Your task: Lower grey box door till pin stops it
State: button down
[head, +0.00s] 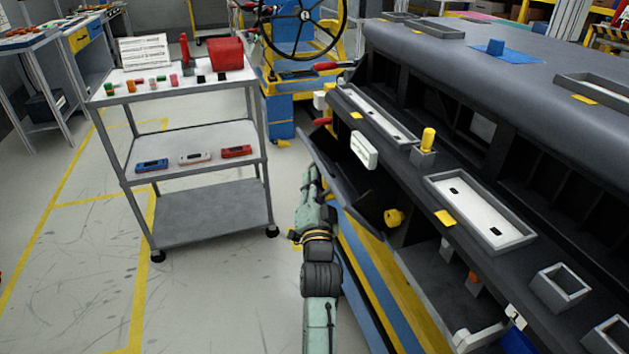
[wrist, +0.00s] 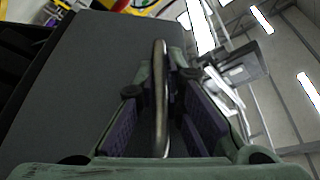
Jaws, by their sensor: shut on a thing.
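The grey box door (head: 342,178) is a dark panel hanging open at a slant on the left end of the dashboard module. In the wrist view its flat grey face (wrist: 85,85) fills the left and middle. A thin metal handle (wrist: 160,120) stands between the purple finger pads. My gripper (head: 310,170) is at the door's outer edge, and in the wrist view my gripper (wrist: 161,80) is shut on the handle. A yellow knob (head: 394,217) shows by the door's lower right. I cannot tell which part is the stop pin.
The dashboard module (head: 520,95) fills the right side, with trays and a yellow peg (head: 428,138) in a grey block. A grey cart (head: 190,200) with several small parts stands to the left. Open floor lies between cart and module.

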jog(key=shift+s+a+f+b, duration=0.1)
jog(key=shift+a+f+b, duration=0.1)
jog(key=shift+f+b, duration=0.25)
jog(key=shift+a+f, duration=0.15)
jog(key=shift+f, duration=0.15)
jog(key=c, duration=1.7)
grip_release()
jog(key=shift+r, duration=0.1)
jog(key=shift+s, duration=0.1)
jog(key=v, duration=1.2)
